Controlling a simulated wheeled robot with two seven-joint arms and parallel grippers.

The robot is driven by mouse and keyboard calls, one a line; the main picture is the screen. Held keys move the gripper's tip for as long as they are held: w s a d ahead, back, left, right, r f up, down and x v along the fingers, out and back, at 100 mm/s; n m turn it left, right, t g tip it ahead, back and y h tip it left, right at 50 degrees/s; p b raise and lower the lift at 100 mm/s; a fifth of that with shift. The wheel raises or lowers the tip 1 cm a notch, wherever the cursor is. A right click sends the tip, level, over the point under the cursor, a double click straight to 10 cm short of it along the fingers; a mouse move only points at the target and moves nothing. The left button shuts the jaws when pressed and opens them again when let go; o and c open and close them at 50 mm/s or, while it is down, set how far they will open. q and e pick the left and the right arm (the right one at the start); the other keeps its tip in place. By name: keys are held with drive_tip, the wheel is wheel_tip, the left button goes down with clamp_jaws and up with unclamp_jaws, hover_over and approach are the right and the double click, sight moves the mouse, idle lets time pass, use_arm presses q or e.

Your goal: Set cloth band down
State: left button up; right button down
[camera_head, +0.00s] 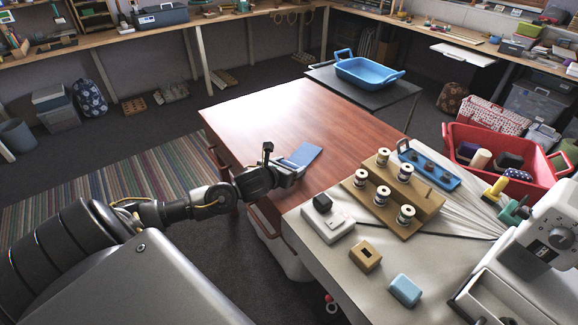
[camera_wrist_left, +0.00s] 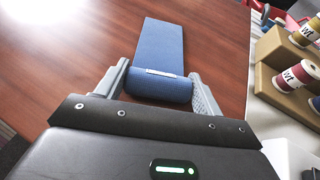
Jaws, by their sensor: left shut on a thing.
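The cloth band is a flat blue strip (camera_head: 304,154) with a thicker, rounded near end. My left gripper (camera_head: 290,172) is shut on that near end, at the front right part of the red-brown wooden table (camera_head: 270,115). In the left wrist view the band (camera_wrist_left: 163,50) stretches away from between the two grey fingers of the gripper (camera_wrist_left: 160,88). The band's far part lies over the table top; I cannot tell whether it touches the wood. My right gripper is not in view.
A white worktop (camera_head: 330,275) adjoins on the right, with a wooden spool stand (camera_head: 415,195), a blue tray (camera_head: 430,168) and a sewing machine (camera_head: 550,230). A red basket (camera_head: 540,165) and blue basket (camera_head: 368,72) stand farther off. The wooden table is otherwise clear.

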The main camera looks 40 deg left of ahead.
use_arm(q)
drive_tip(key=o, duration=0.9)
drive_tip(key=shift+o, duration=0.2)
drive_tip(key=shift+r, duration=0.1)
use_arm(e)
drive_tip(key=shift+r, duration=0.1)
use_arm(q)
drive_tip(key=v, duration=0.3)
drive_tip(key=shift+s, duration=0.35)
drive_tip(key=b+v, duration=0.1)
drive_tip(key=v, duration=0.6)
drive_tip(key=shift+s+r, duration=0.4)
drive_tip(key=shift+s, duration=0.2)
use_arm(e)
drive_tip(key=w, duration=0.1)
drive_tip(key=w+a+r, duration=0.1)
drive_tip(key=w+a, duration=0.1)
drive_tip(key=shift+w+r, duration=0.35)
